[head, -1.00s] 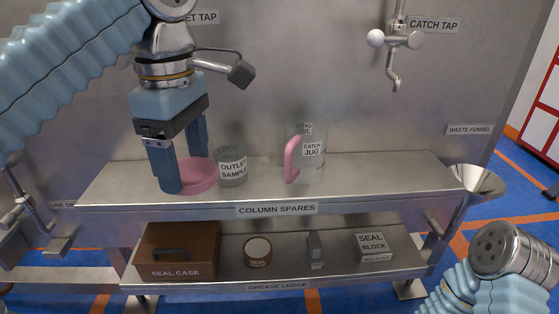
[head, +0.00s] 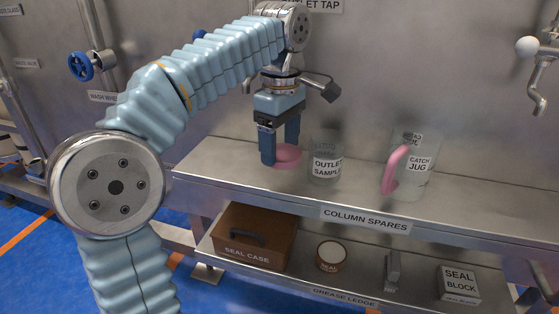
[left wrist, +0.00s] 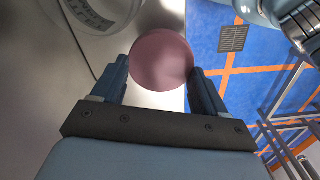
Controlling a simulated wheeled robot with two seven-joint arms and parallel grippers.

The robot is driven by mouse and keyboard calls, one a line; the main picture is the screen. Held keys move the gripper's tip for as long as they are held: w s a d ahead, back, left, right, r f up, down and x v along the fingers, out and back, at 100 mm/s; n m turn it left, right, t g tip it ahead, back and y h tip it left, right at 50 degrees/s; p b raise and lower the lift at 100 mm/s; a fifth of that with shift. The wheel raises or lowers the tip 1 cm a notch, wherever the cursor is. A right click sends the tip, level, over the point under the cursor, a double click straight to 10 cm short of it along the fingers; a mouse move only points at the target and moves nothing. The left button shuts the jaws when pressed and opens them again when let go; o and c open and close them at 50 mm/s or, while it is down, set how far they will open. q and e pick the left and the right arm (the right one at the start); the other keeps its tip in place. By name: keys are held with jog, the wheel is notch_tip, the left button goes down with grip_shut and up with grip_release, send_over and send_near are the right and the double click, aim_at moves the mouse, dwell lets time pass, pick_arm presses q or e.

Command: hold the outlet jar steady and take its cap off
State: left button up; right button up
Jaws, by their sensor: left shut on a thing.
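The outlet jar (head: 326,168) is a clear glass jar labelled OUTLET SAMPLE. It stands upright on the upper metal shelf, and no cap shows on it. My left gripper (head: 281,154) points down just left of the jar, shut on a round pink cap (head: 288,156). The cap is low at the shelf top; I cannot tell whether it touches it. In the left wrist view the cap (left wrist: 162,60) sits flat between the two fingertips. Part of the jar (left wrist: 98,14) shows at the upper left there, apart from the cap. My right gripper is out of view.
A catch jug (head: 418,165) with a pink handle stands right of the jar. The lower ledge holds a brown seal case (head: 262,240), a round tin (head: 331,256), a small grey piece (head: 393,270) and a seal block (head: 459,284). The shelf's front strip (head: 240,184) is bare.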

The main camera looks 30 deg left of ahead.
aim_at(279, 175)
pick_arm(q)
jog(key=shift+w+a+f, duration=0.2)
jog(key=shift+f, duration=0.15)
jog(key=shift+w+a+f+b, duration=0.15)
jog(key=shift+f, duration=0.6)
jog(key=shift+w+a+f+b, duration=0.1)
jog(key=shift+w+f+b, duration=0.1)
jog(key=shift+f, duration=0.55)
jog(key=shift+w+a+f+b, duration=0.1)
jog(key=shift+a+f+b, duration=0.05)
jog(key=shift+f, duration=0.6)
jog(key=shift+f, duration=0.15)
jog(key=o, duration=1.2)
jog(key=shift+c, duration=0.2)
notch_tip(279, 175, up, 12)
jog(key=p, duration=0.4)
jog(key=shift+d+r, duration=0.1)
jog(key=shift+r, duration=0.1)
